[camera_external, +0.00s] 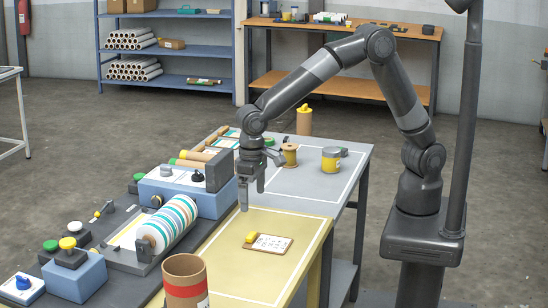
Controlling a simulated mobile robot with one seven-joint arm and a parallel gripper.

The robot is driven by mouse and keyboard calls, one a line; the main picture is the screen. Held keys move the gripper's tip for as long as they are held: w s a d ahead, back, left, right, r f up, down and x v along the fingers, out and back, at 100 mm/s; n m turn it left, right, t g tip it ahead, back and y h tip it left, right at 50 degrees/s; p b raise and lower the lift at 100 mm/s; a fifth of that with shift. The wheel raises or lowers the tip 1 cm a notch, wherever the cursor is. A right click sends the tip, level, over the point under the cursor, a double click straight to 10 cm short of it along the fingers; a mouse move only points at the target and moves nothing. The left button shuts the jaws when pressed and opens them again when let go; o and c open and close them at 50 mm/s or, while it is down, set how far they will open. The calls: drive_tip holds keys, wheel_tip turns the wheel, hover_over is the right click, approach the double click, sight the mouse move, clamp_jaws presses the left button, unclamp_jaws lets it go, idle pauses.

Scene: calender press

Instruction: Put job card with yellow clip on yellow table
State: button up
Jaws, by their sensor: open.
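A small job card (273,244) with a yellow clip (251,237) at its left end lies flat on the yellow table (228,255). It is inside the white outline, toward the right side of the table. My gripper (252,200) points down and is open, with nothing visible between its fingers. It hangs above and behind the card, slightly to its left, near the seam between the yellow and grey tables. It does not touch the card.
The press with a striped roll (170,222) stands left of the tables. A brown tube (186,280) stands at the front. The grey table (312,175) behind holds a spool (290,154) and a yellow-labelled tin (331,160). The yellow surface around the card is clear.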

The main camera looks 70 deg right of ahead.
drive_tip(key=s+d+r+t+y, duration=0.1)
drive_tip(key=s+d+r, duration=0.1)
drive_tip(key=d+r, duration=0.6)
drive_tip(key=s+d+r+t, duration=0.1)
drive_tip(key=d+r, duration=0.4)
drive_tip(key=d, duration=0.7)
drive_tip(key=s+d+r+t+h, duration=0.1)
drive_tip(key=s+d+t, duration=0.2)
drive_tip(key=s+d, duration=1.3)
drive_tip(key=shift+d+r+t, duration=0.25)
drive_tip(key=shift+d+t, duration=0.05)
drive_tip(key=shift+d, duration=0.2)
